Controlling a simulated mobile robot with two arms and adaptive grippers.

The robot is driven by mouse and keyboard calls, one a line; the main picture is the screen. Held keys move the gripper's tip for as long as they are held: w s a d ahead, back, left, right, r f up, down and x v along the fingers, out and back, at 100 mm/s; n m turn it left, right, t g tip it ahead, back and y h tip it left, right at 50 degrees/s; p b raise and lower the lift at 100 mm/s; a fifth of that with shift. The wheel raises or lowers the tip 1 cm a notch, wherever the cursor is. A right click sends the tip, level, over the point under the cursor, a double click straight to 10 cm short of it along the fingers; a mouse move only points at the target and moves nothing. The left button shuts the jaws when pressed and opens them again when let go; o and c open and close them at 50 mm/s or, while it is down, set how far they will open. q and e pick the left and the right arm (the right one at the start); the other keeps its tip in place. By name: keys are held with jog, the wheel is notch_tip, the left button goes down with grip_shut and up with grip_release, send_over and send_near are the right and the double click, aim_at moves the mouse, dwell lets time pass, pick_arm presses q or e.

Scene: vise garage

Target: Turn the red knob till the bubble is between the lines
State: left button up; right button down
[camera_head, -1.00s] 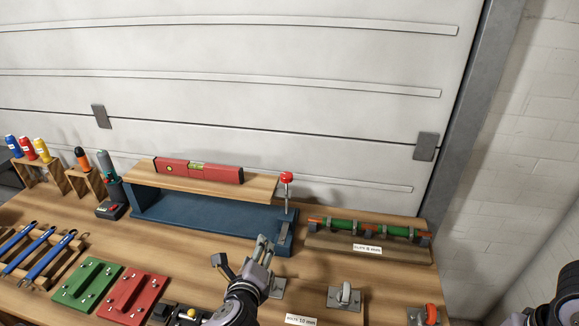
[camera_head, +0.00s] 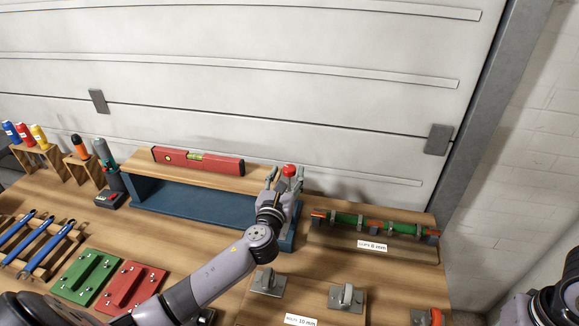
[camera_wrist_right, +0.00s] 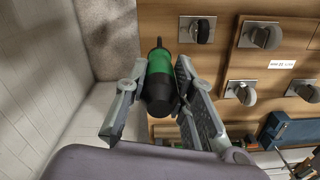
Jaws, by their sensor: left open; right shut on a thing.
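The red knob (camera_head: 289,170) stands on top of an upright screw at the right end of a wooden board (camera_head: 258,183). A red spirit level (camera_head: 222,165) lies on this board, with a small yellow-green vial (camera_head: 194,157) in it. The bubble and lines are too small to make out. My left gripper (camera_head: 284,178) is open at the knob, its fingers beside and just below it; contact cannot be told. My right gripper (camera_wrist_right: 158,112) is shut on a green and black cylindrical thing (camera_wrist_right: 160,68) in the right wrist view.
The board rests on a blue stand (camera_head: 185,205). A green rod in a holder (camera_head: 360,222) lies to the right. Metal clips (camera_head: 345,297), red (camera_head: 125,290) and green (camera_head: 84,277) blocks and blue tools (camera_head: 45,248) sit in front. Bottles (camera_head: 24,133) stand far left.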

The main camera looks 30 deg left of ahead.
aim_at(288, 172)
pick_arm(q)
jog(key=shift+x, duration=1.7)
jog(key=shift+c, duration=0.5)
jog(key=c, duration=1.1)
jog(key=shift+y, duration=0.3)
grip_shut()
